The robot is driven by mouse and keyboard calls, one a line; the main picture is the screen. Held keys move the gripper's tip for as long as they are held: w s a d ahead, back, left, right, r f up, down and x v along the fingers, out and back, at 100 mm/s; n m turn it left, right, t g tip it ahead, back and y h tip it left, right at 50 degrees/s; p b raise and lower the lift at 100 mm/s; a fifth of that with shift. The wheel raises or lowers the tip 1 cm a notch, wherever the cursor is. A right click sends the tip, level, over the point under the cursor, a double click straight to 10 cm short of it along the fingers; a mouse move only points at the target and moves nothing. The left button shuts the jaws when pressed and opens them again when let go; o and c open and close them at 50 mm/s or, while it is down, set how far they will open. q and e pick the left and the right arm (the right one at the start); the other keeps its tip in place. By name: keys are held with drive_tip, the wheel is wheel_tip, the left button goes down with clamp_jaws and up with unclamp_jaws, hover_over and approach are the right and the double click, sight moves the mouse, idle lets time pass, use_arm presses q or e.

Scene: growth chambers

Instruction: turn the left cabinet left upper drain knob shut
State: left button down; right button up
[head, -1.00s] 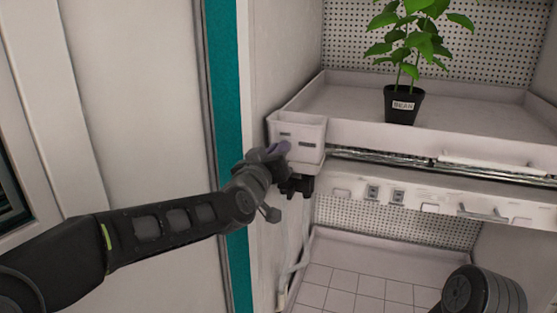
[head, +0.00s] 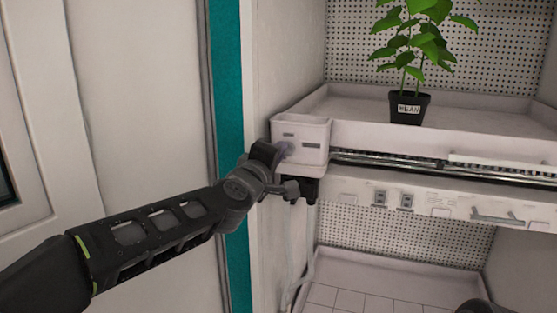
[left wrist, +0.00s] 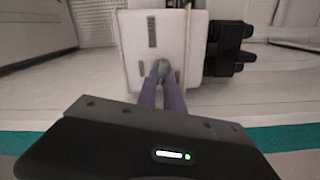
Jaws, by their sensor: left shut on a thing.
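The white drain box (head: 301,136) is fixed at the left front corner of the upper tray. Its drain knob (left wrist: 161,68) is a small grey piece on the box face in the left wrist view. My left gripper (left wrist: 161,84) is shut on the knob, with a purple-grey finger on each side of it. In the head view the left gripper (head: 284,150) meets the box's front from the left, and the hand hides most of the knob. The knob's turn angle cannot be read clearly.
A potted bean plant (head: 409,107) stands on the upper tray (head: 470,132). Black fittings (head: 304,189) hang just under the drain box. A lower chamber with a tiled floor (head: 345,297) is below. The white cabinet wall and teal strip (head: 228,90) are at the left.

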use_arm(q)
drive_tip(key=shift+f+n+b, duration=0.2)
drive_tip(key=shift+n+b, duration=0.4)
drive_tip(key=shift+n, duration=0.9)
drive_tip(key=c, duration=1.5)
unclamp_jaws()
drive_tip(key=b+v, duration=0.1)
drive_tip(key=v, duration=0.6)
drive_tip(key=shift+s+a, duration=0.15)
drive_tip(key=shift+s, duration=0.2)
